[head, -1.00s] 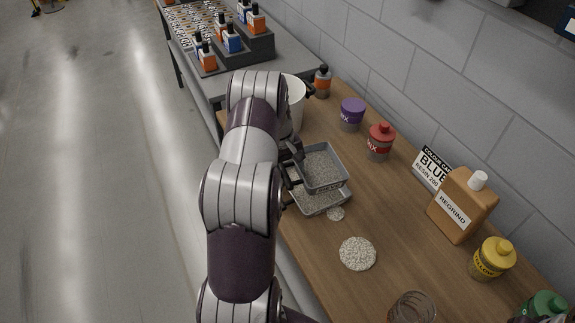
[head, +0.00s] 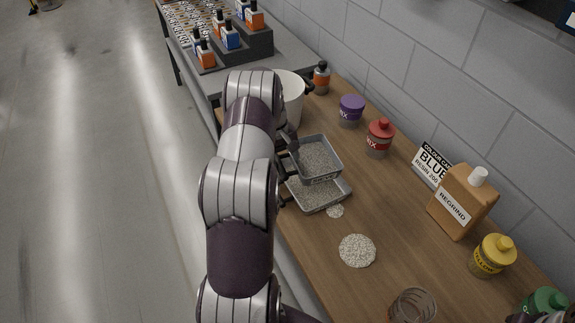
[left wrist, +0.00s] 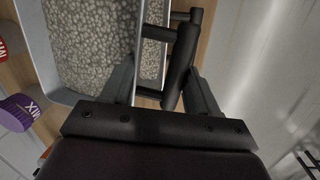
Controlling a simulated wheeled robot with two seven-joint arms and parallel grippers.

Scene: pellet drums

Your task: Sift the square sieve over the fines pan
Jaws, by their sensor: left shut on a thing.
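The square sieve (head: 336,176) is a grey, shallow square tray holding grey-beige pellets. It is held above the fines pan (head: 313,210), a grey tray with pale granules, and overlaps its far part. My left gripper (head: 291,145) is shut on the sieve's handle at its left side. In the left wrist view the sieve (left wrist: 68,98) fills the upper left, and the dark handle (left wrist: 181,70) lies between the fingers of the left gripper (left wrist: 164,88). A dark part of mine shows at the bottom right corner; I cannot make out my right gripper's jaws.
A pellet pile (head: 357,250) and a small spill (head: 335,211) lie near the pan. A white bucket (head: 293,100) stands behind the sieve. Purple (head: 351,111), red (head: 379,139) and yellow (head: 491,256) jars and a regrind jug (head: 462,203) line the wall. A clear beaker (head: 412,305) stands in front.

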